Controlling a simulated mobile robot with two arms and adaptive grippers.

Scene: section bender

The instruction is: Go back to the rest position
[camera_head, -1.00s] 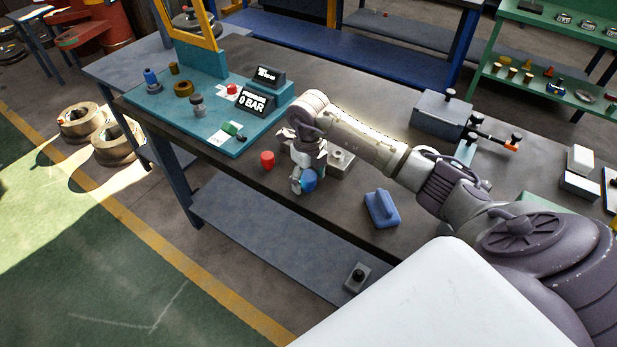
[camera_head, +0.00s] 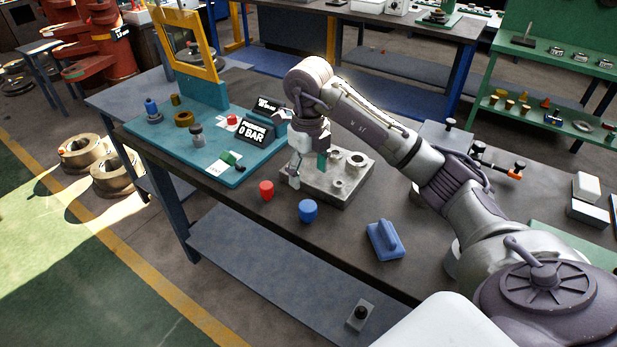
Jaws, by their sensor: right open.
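My right gripper (camera_head: 308,170) hangs from the right arm above the near left part of a grey metal block with holes (camera_head: 350,188). Its fingers point down and are apart, and I see nothing held between them. A blue cup-shaped piece (camera_head: 308,211) stands on the dark workbench (camera_head: 345,240) just in front of the block, apart from the gripper. A red piece (camera_head: 266,190) stands to its left. My left gripper is not in view.
A teal panel (camera_head: 190,150) with knobs and a "0 BAR" display (camera_head: 254,133) lies left of the gripper. A blue handled block (camera_head: 384,240) sits near the front edge. A grey clamp box (camera_head: 445,140) stands behind my right arm.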

